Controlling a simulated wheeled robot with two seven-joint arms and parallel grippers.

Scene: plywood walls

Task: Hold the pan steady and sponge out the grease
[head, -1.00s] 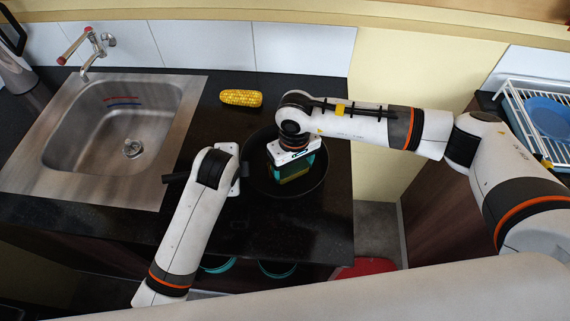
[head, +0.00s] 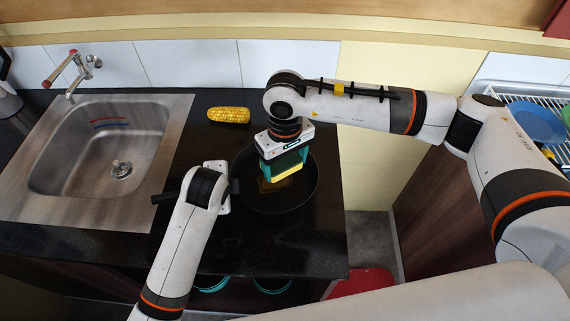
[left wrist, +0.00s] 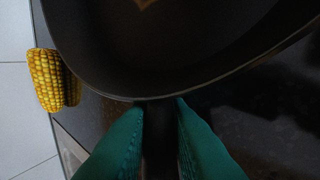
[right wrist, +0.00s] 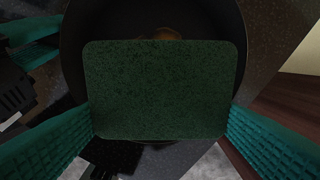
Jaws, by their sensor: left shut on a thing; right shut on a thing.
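The dark pan (head: 303,198) sits on the black counter, with a brownish grease patch (head: 272,186) on its floor. The patch also shows at the top edge of the left wrist view (left wrist: 145,4). My left gripper (head: 230,187) is shut on the pan's handle (left wrist: 158,140), just outside the rim. My right gripper (head: 286,165) is shut on a sponge (head: 288,172) with a yellow side and a dark green side. The sponge is over the pan, close to the grease; I cannot tell whether it touches the pan. In the right wrist view the sponge (right wrist: 160,90) hides much of the pan.
A corn cob (head: 229,115) lies behind the pan, left of my right gripper. A steel sink (head: 110,150) with a tap is at the left. A dish rack with a blue plate (head: 537,122) stands at the far right. The counter's right edge is close to the pan.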

